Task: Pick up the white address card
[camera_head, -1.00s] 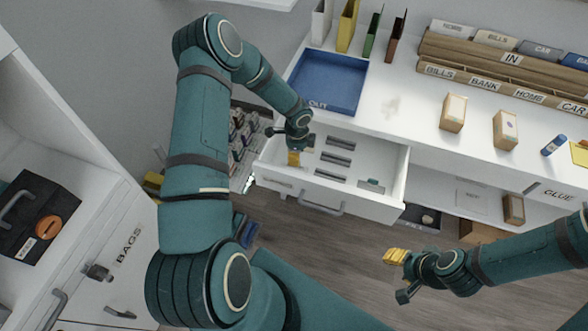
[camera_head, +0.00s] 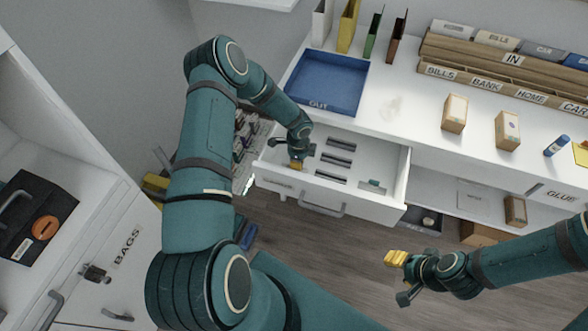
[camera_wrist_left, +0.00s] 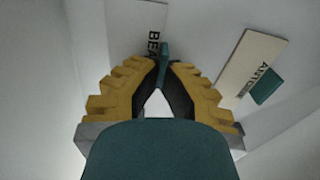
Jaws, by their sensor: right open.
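My left gripper (camera_head: 296,163) reaches down at the left end of the open white drawer (camera_head: 392,190). In the left wrist view its yellow fingers (camera_wrist_left: 163,66) come close together at the tips. A thin teal piece (camera_wrist_left: 165,50) shows at the tips; whether they hold it is unclear. A white card lettered "BEA" (camera_wrist_left: 135,22) lies just beyond, partly hidden. A pale card lettered "ANTON" (camera_wrist_left: 248,62) lies to the right, with a teal piece (camera_wrist_left: 269,87) against it. I cannot tell which is the address card. My right gripper (camera_head: 395,258) is open and empty over the floor.
Grey slotted pieces (camera_head: 335,160) lie in the drawer. A blue tray (camera_head: 327,82) stands on the desk above, with upright folders (camera_head: 347,25) behind it. Small boxes (camera_head: 454,113) stand at the right. A white sheet (camera_head: 473,198) shows on the lower shelf.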

